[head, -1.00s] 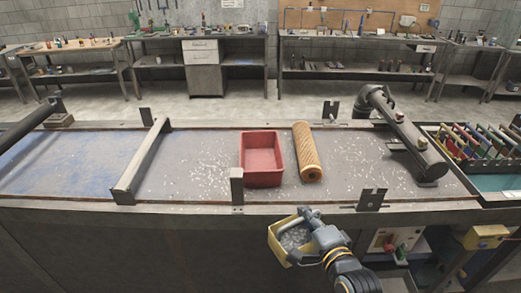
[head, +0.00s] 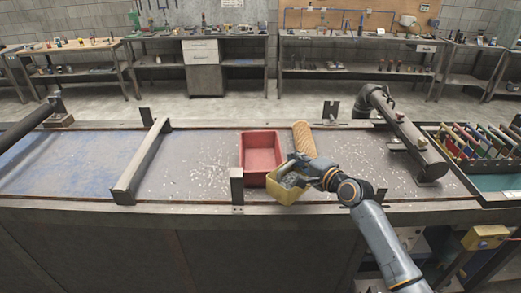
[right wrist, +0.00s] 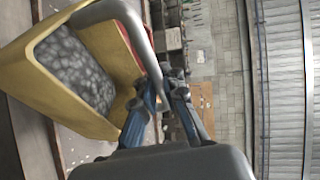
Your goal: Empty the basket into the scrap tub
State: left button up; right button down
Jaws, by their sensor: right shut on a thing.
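The yellow basket (head: 284,195) holds grey scrap pieces and hangs from my right gripper (head: 310,177). The gripper is shut on its right side, at what looks like a handle. In the right wrist view the basket (right wrist: 68,112) is at the left with the grey scrap (right wrist: 75,66) still inside. The red tub (head: 262,147) stands on the bench top and its visible inside looks empty. The basket is at the tub's near right corner, overlapping it in the head view; I cannot tell whether they touch. My left gripper is not in view.
A dark metal roller arm (head: 412,140) stands further right. A raised crossbar (head: 141,160) is at the left. An upright post (head: 237,184) stands at the front edge.

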aim_at(260, 151)
jog(key=i, duration=1)
